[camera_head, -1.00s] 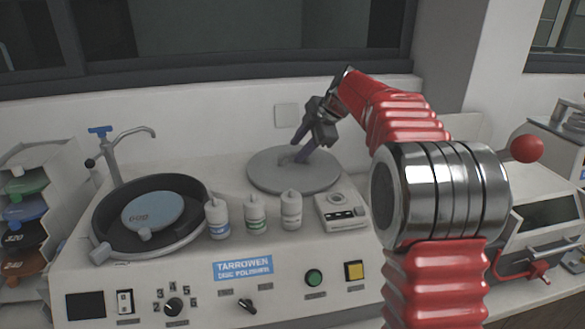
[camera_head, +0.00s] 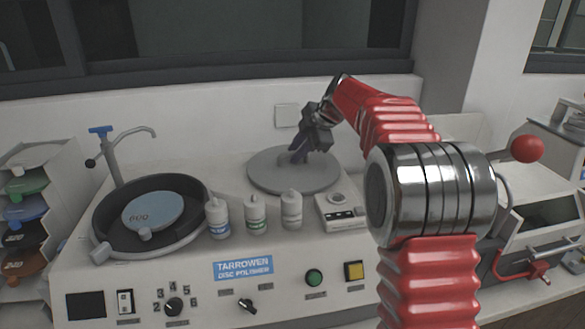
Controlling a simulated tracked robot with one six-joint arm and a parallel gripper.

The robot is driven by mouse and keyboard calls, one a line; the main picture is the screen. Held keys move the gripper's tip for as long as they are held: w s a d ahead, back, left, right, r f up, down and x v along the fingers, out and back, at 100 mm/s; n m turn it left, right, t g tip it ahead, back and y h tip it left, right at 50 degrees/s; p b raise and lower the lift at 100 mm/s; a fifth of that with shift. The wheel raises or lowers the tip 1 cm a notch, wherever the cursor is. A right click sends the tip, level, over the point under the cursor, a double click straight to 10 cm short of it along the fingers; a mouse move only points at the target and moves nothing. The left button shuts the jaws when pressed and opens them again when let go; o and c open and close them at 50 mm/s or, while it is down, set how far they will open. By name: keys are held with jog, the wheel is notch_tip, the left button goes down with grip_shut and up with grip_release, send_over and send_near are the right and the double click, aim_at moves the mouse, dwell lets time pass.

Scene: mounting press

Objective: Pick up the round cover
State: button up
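The round cover (camera_head: 265,178) is a flat grey disc at the back of the disc polisher's top, right of the open bowl. It lies level on the machine. My gripper (camera_head: 298,157) reaches down from the upper right to the cover's middle. Its dark fingers are close together there and look shut on the cover's raised centre part. The fingers hide that part, so the grip itself is not clearly seen.
The open bowl with a blue disc (camera_head: 152,211) and a tap (camera_head: 114,160) are at left. Several small bottles (camera_head: 255,217) and a small control box (camera_head: 341,212) stand in front of the cover. The wall is close behind.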

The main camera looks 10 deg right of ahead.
grip_shut()
dwell(1.0)
